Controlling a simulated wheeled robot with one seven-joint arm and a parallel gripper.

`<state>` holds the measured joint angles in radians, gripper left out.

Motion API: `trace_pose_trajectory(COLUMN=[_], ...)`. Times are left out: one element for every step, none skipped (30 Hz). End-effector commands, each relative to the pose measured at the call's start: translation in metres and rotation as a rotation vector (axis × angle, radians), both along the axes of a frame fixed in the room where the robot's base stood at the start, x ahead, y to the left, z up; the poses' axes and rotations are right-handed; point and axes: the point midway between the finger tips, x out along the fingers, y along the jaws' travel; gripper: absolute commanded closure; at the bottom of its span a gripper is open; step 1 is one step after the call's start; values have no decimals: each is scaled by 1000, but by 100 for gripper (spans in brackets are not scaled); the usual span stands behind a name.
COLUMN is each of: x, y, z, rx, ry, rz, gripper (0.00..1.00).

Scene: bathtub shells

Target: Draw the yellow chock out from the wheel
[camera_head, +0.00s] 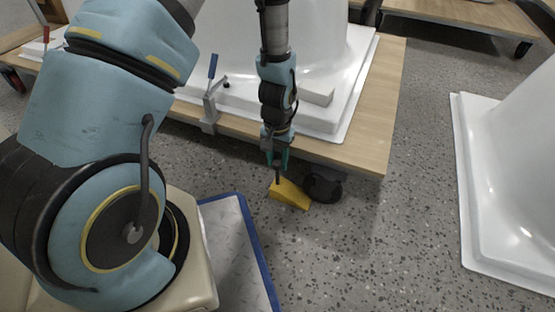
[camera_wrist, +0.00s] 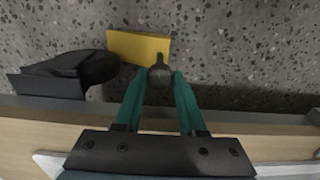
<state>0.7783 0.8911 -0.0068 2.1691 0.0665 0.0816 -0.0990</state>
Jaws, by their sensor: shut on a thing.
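The yellow chock (camera_head: 289,196) lies on the speckled floor, close beside the black wheel (camera_head: 323,184) under the corner of the wooden platform. In the wrist view the chock (camera_wrist: 130,46) touches or nearly touches the wheel (camera_wrist: 97,67); I cannot tell which. My gripper (camera_head: 277,168) points down over the left end of the chock. Its teal fingers (camera_wrist: 160,78) are shut on a dark round knob (camera_wrist: 159,83) on a short stem that joins the chock's edge. The fingertips partly hide the knob in the head view.
The wooden platform (camera_head: 372,130) carries a white tub shell and overhangs the wheel, with a toggle clamp (camera_head: 210,100) at its edge. A blue-edged plate (camera_head: 235,250) lies at lower left. Another white shell (camera_head: 510,235) stands at right. The floor between is clear.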

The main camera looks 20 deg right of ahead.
Motion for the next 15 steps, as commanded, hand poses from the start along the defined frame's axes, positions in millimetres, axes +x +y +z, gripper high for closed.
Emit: trace_pose_trajectory(x=[0,0,0,0,0,0,0,0,1,2,3,4,6,7,8], y=[0,0,0,0,0,0,0,0,1,2,3,5,6,7,9], z=[0,0,0,0,0,0,0,0,1,1,1,1,2,2,2], rx=[0,0,0,0,0,0,0,0,0,0,0,0,0,0,1], ry=[0,0,0,0,0,0,0,0,0,0,0,0,0,0,1], rz=[0,0,0,0,0,0,0,0,0,1,1,1,0,0,1], gripper=[100,100,100,100,100,100,100,100,100,100,100,100,100,100,100])
